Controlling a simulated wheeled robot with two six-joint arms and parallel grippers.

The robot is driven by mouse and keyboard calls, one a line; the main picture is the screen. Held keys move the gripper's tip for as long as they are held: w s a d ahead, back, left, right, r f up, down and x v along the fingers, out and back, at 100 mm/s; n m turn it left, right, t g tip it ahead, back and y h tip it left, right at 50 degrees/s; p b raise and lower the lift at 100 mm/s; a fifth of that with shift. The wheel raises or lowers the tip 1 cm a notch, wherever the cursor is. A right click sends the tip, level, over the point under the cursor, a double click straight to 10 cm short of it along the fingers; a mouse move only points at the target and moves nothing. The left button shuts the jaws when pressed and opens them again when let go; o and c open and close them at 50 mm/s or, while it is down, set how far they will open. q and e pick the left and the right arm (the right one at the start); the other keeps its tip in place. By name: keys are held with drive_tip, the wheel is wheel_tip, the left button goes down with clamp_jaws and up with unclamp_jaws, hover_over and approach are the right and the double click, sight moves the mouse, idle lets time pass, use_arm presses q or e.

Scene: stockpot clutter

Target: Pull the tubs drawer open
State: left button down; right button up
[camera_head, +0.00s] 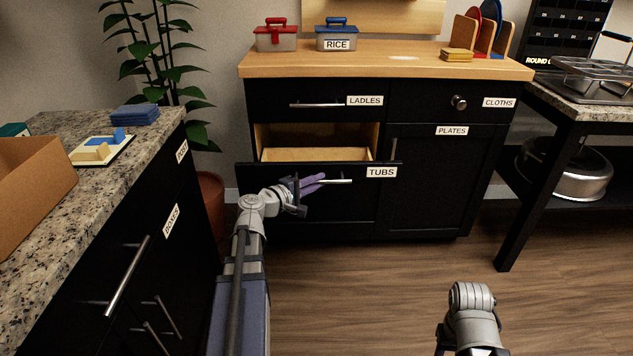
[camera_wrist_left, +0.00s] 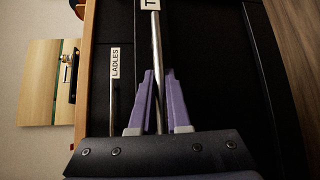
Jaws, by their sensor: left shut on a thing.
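The tubs drawer (camera_head: 265,172), black with a TUBS label (camera_head: 381,172), stands partly open under the ladles drawer. Its pale wooden inside (camera_head: 315,154) shows above the front, and I see no tubs in the visible part. My left gripper (camera_head: 318,183) has purple fingers on the drawer's bar handle (camera_head: 340,181). In the left wrist view the fingers (camera_wrist_left: 160,95) lie on either side of the metal handle (camera_wrist_left: 157,60), shut on it. My right arm (camera_head: 473,310) shows at the bottom right; its fingers are out of view.
The ladles drawer (camera_head: 280,101) and plates door (camera_head: 436,180) are closed. A granite counter (camera_head: 110,190) with a cardboard box (camera_head: 35,185) stands at the left. A dark shelf table (camera_head: 540,160) holds a stockpot (camera_head: 580,180) at the right. The wooden floor (camera_head: 380,270) in front is clear.

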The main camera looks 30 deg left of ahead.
use_arm(q)
drive_tip(key=c, duration=0.9)
unclamp_jaws()
drive_tip(key=shift+p+v, duration=0.5)
drive_tip(key=shift+v, duration=3.45)
